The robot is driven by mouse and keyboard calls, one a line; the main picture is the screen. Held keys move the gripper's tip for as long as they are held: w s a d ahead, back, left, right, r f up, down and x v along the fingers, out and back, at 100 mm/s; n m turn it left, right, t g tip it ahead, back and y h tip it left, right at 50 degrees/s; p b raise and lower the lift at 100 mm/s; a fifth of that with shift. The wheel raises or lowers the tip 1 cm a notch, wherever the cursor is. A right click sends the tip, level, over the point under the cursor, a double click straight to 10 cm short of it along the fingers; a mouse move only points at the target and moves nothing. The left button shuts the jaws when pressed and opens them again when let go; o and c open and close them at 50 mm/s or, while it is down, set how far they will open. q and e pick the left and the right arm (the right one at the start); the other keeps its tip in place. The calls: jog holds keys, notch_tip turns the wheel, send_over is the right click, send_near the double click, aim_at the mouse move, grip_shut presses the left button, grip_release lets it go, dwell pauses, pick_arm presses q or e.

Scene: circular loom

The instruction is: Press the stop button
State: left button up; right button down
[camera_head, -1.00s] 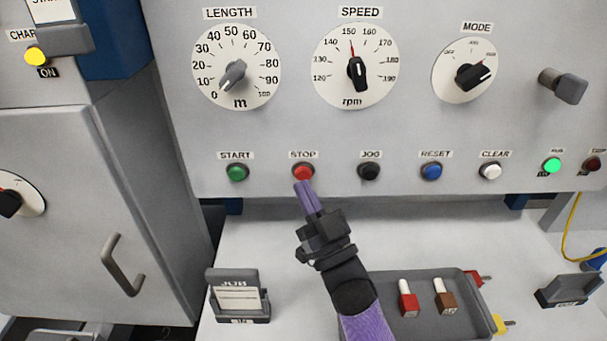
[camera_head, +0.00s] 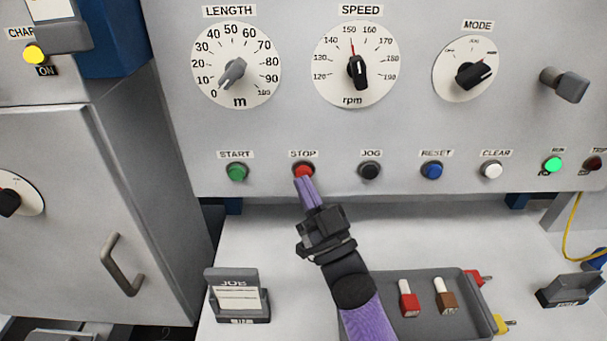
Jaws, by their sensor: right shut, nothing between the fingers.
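The red stop button (camera_head: 303,169) sits on the grey control panel under the STOP label (camera_head: 303,154), between the green START button (camera_head: 237,172) and the black JOG button (camera_head: 369,170). My right gripper (camera_head: 303,180) is shut and empty, with its purple fingers pointing up at the stop button. The fingertips overlap the button's lower edge in the picture. I cannot tell whether they touch it or how far it is pressed. My left gripper is not in view.
The blue RESET button (camera_head: 433,171) and white CLEAR button (camera_head: 491,171) are further right. The green RUN lamp (camera_head: 553,164) is lit; the TRIP lamp (camera_head: 594,163) is dark. A grey tray (camera_head: 425,328) with yarn-coloured pieces and a card holder (camera_head: 238,296) stand on the ledge below.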

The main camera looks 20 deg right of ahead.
jog(key=shift+w+d, duration=0.15)
jog(key=shift+w, duration=0.3)
dwell(0.6)
jog(key=shift+s, duration=0.1)
jog(key=shift+s+a+p, duration=0.3)
jog(key=shift+s, duration=0.45)
jog(key=s+p, duration=0.1)
jog(key=s, duration=0.1)
jog(key=s+a+p, duration=0.1)
jog(key=s, duration=0.1)
jog(key=shift+s+a, duration=0.15)
jog(key=shift+s, duration=0.25)
dwell(1.8)
